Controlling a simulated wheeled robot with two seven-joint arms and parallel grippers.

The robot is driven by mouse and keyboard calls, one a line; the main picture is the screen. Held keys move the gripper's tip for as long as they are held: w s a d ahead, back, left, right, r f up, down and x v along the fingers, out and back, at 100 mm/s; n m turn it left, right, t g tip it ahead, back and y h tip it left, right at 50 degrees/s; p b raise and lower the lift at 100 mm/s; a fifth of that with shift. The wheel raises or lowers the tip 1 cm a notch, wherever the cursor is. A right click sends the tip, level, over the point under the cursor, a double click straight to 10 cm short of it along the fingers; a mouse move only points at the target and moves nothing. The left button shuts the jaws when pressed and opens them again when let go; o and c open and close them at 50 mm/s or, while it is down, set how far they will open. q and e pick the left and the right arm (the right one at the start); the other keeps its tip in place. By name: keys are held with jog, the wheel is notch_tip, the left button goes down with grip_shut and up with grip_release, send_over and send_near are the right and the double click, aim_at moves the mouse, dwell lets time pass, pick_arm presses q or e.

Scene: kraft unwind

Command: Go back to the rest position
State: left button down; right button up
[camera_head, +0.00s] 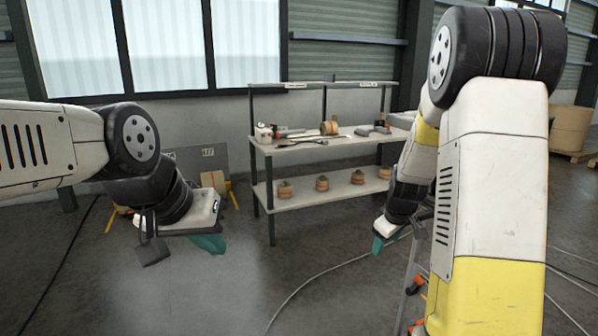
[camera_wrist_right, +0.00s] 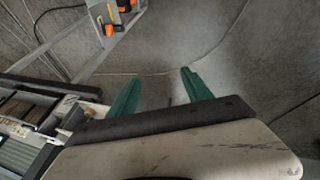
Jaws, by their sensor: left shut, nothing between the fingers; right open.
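My left gripper (camera_head: 208,243) hangs in the left half of the head view, in front of the shelf unit, its teal fingers shut with nothing between them. My right gripper (camera_head: 380,243) is right of centre in the head view, low beside the shelf unit, and partly hidden by its own arm. In the right wrist view the two teal fingers of this gripper (camera_wrist_right: 157,92) are apart, with only grey floor between them. Neither gripper holds anything or touches anything that I can see.
A shelf unit (camera_head: 331,143) stands ahead with tools on top and several small rolls (camera_head: 322,183) below. A grey frame with orange parts (camera_wrist_right: 108,28) stands near my right gripper. Brown rolls (camera_head: 570,128) sit on a pallet at far right. The floor (camera_head: 330,260) between the arms is open, with a cable.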

jog(key=s+a+r+m+y, duration=0.25)
jog(key=s+a+r, duration=0.45)
jog(key=s+r, duration=0.5)
jog(key=s+a+r+m, duration=0.1)
jog(key=s+r+m, duration=0.1)
jog(key=s, duration=0.5)
jog(key=s+a+r+m+t, duration=0.1)
jog(key=s+a+r+m, duration=0.1)
jog(key=s+r, duration=0.2)
jog(key=s, duration=0.3)
jog(key=shift+a, duration=0.15)
